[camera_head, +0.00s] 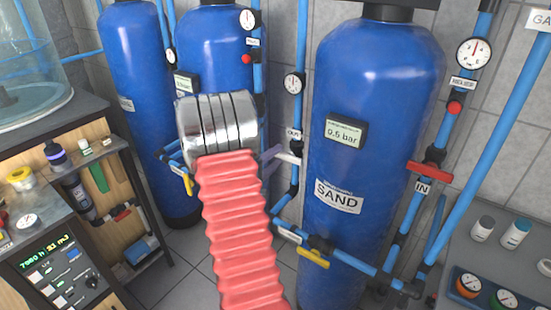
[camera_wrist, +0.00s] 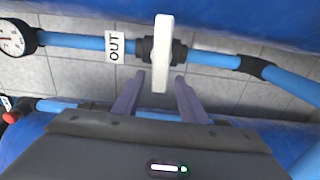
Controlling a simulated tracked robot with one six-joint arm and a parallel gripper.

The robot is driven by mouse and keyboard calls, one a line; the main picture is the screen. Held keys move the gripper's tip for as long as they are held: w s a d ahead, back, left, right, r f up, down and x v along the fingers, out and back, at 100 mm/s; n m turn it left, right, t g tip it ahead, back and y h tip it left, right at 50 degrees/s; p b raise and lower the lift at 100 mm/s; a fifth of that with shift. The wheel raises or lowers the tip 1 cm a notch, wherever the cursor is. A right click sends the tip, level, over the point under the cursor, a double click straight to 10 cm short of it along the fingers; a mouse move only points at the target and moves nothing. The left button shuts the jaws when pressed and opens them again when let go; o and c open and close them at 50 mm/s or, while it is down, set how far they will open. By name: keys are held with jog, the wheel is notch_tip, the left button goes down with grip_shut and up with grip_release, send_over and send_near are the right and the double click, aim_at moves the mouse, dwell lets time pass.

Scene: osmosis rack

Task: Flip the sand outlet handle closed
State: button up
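The blue tank labelled SAND (camera_head: 372,150) stands right of centre in the head view. Its white outlet handle (camera_head: 289,158) shows just left of the tank, below the OUT label. In the wrist view the white handle (camera_wrist: 163,45) lies across the blue pipe (camera_wrist: 85,42), beside the OUT label (camera_wrist: 115,47). My gripper (camera_wrist: 160,76) is open, its purple fingers on either side of the handle's near end, with visible gaps. In the head view my gripper (camera_head: 273,154) is close to the handle, and my arm partly hides the area.
A red handle (camera_head: 430,168) sits on the IN pipe and a yellow handle (camera_head: 313,258) on a lower pipe. Gauges (camera_head: 293,83) and more blue tanks (camera_head: 135,80) stand around. A bench (camera_head: 55,215) is at left, a grey counter (camera_head: 500,255) at right.

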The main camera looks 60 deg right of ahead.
jog(key=shift+a, duration=0.1)
jog(key=w+a, duration=0.2)
jog(key=a, duration=1.1)
jog(key=shift+w+a, duration=0.15)
jog(key=shift+a, duration=0.1)
dwell(0.5)
